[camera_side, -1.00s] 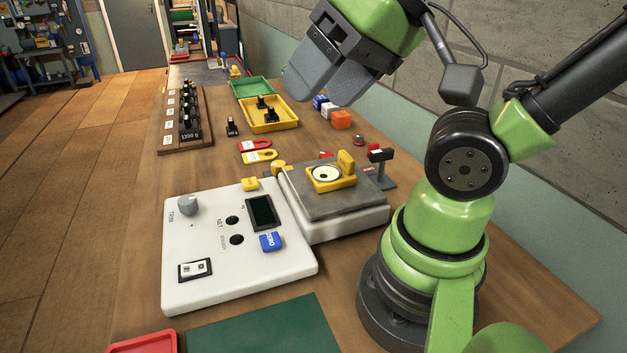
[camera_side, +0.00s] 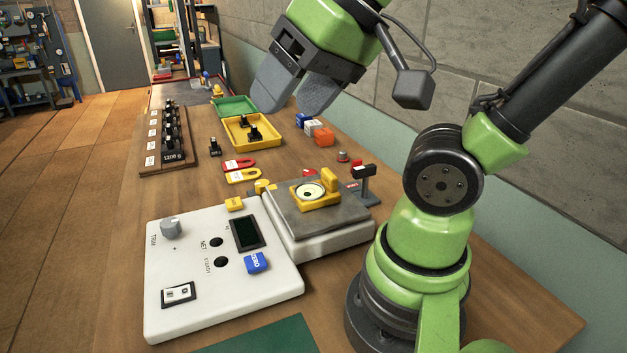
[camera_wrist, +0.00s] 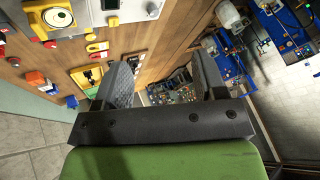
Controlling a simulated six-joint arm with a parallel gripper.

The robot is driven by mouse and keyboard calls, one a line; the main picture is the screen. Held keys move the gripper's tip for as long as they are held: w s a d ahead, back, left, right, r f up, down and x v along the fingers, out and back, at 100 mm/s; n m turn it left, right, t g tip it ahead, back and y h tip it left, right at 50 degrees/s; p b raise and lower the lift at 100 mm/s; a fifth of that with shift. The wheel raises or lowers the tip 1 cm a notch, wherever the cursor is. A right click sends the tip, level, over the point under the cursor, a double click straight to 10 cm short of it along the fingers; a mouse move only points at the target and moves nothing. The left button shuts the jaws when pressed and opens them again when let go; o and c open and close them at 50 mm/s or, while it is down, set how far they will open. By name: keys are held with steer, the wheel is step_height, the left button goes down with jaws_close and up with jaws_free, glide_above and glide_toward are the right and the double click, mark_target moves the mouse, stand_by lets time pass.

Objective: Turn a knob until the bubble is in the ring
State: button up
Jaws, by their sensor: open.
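The bubble level is a yellow block with a round white vial (camera_side: 311,191) on the grey plate of the scale (camera_side: 318,212). A dark ring and bubble show small in the vial; I cannot tell whether the bubble is inside the ring. A yellow knob (camera_side: 262,187) is at the plate's back left corner, and another yellow piece (camera_side: 233,204) is at the back of the white console. My gripper (camera_side: 292,98) is open and empty, high above the table behind the level. In the wrist view my gripper (camera_wrist: 163,88) is open, with the level (camera_wrist: 58,18) at the upper left.
The white console (camera_side: 190,315) carries a grey TRIM knob (camera_side: 171,228), a dark display (camera_side: 247,233) and a blue ZERO button (camera_side: 257,262). A small dark-topped post (camera_side: 363,178) stands right of the level. A yellow tray (camera_side: 268,144) and a weight rack (camera_side: 178,160) lie farther back.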

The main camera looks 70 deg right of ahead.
steer(key=w+d+g+h, duration=0.2)
steer(key=w+d, duration=0.4)
steer(key=w, duration=0.2)
steer(key=g, duration=0.5)
glide_above(311, 172)
step_height(311, 172, down, 20)
step_height(311, 172, down, 9)
steer(key=shift+f, duration=0.1)
steer(key=c, duration=0.9)
